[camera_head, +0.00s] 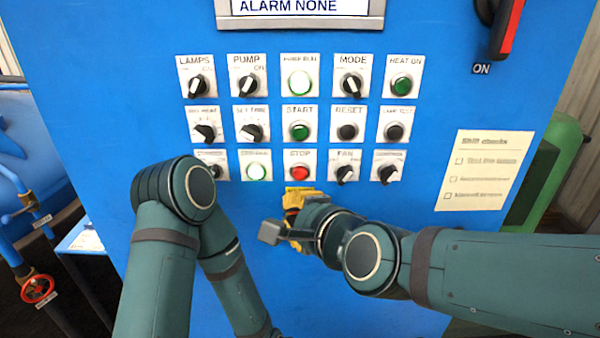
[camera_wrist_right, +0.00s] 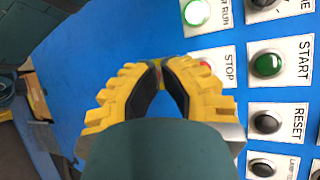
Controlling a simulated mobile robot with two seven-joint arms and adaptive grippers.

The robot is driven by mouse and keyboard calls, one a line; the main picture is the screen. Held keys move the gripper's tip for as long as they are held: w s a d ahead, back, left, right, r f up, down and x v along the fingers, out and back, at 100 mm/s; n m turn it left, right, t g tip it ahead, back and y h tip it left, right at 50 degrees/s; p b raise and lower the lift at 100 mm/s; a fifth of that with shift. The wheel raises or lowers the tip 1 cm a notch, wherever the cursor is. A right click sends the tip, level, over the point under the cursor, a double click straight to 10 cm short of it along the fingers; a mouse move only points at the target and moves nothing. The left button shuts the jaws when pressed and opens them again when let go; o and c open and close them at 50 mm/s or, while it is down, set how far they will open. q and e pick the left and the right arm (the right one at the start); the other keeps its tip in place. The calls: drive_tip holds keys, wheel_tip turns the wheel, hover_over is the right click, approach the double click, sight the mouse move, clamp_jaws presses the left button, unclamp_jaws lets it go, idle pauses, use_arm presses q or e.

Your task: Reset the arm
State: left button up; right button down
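My right gripper (camera_head: 297,199) has yellow fingers and is in front of the blue panel, just below the red STOP button (camera_head: 299,172). In the right wrist view the fingertips (camera_wrist_right: 160,66) come together, with no object visible between them. The STOP button (camera_wrist_right: 206,66) shows partly behind the right-hand finger there; contact cannot be told. My right arm comes in from the right. My left arm bends in front of the panel's lower left and runs off the bottom edge; its gripper is not in view.
The blue control panel (camera_head: 110,120) carries rows of knobs, buttons and lamps, including green START (camera_head: 299,131) and black RESET (camera_head: 347,131). A paper checklist (camera_head: 484,170) is at right. A red-handled switch (camera_head: 507,28) is upper right. A red valve wheel (camera_head: 38,289) is lower left.

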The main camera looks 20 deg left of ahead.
idle(0.5)
drive_tip(key=w+d+f+n+g+h, duration=0.1)
drive_tip(key=w+d+f, duration=0.15)
drive_tip(key=f, duration=0.45)
drive_tip(key=w+d+f+n+g+h, duration=0.15)
drive_tip(key=d+f, duration=0.25)
drive_tip(key=f, duration=0.4)
drive_tip(key=w+d+f+n+h, duration=0.1)
drive_tip(key=w+d+f+h, duration=0.1)
drive_tip(key=d+f, duration=0.35)
drive_tip(key=s+d+f+n+g, duration=0.1)
drive_tip(key=s+d+f+n, duration=0.1)
drive_tip(key=f, duration=0.6)
drive_tip(key=s+d+f+n+g+h, duration=0.1)
drive_tip(key=s+d+f+n+g, duration=0.1)
drive_tip(key=s+d+f, duration=0.3)
drive_tip(key=s+d+f+n+g, duration=0.2)
drive_tip(key=s+d+f, duration=0.2)
drive_tip(key=f, duration=0.7)
drive_tip(key=shift+s+f, duration=0.15)
drive_tip(key=shift+s, duration=0.4)
drive_tip(key=shift+h, duration=0.25)
